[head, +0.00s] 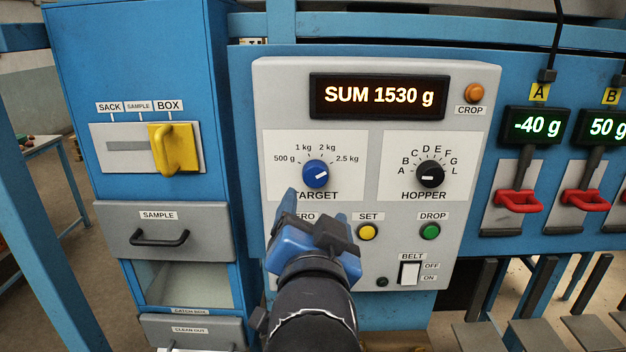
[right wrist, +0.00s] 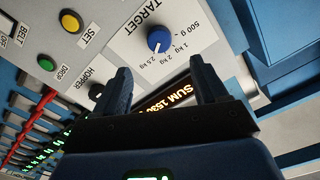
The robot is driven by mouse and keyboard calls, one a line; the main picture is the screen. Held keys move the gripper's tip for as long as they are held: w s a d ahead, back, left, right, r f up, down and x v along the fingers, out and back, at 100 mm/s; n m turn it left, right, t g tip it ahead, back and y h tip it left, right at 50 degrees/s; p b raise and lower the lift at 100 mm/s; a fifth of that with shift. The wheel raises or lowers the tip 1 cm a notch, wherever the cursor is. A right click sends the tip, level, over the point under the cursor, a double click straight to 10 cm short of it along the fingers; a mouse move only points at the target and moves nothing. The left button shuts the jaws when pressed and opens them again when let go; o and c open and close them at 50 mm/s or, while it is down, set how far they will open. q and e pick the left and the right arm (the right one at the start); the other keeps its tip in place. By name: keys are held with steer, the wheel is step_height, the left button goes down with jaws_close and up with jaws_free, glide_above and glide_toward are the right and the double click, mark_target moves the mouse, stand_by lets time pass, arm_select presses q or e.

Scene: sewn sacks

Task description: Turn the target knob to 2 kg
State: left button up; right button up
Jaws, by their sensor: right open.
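The target knob (head: 316,174) is a round blue dial with a white mark, labelled 500 g, 1 kg, 2 kg and 2.5 kg. Its mark points right, roughly toward the 2.5 kg side. It also shows in the right wrist view (right wrist: 159,39), ahead of the fingers and apart from them. My right gripper (head: 314,214) is open and empty just below the knob in the head view, covering part of the TARGET label and the zero button. Its two fingers (right wrist: 160,66) are spread in the right wrist view. My left gripper is not in view.
The display (head: 379,96) reads SUM 1530 g. The black hopper knob (head: 430,174) sits right of the target knob. Below are the yellow SET button (head: 367,232), green DROP button (head: 429,232) and BELT switch (head: 410,273). A yellow handle (head: 172,150) juts out at left.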

mark_target(315, 179)
steer(key=w+p, duration=0.1)
steer(key=w, duration=0.7)
steer(key=shift+w+d+p, duration=0.15)
steer(key=shift+w+p, duration=0.05)
steer(key=shift+p, duration=0.2)
steer(key=shift+w, duration=0.65)
steer(key=shift+w+f, duration=0.1)
steer(key=shift+w, duration=0.45)
steer(key=shift+s, duration=0.1)
steer(key=c, duration=1)
steer(key=shift+p, duration=0.3)
steer(key=shift+c, duration=0.2)
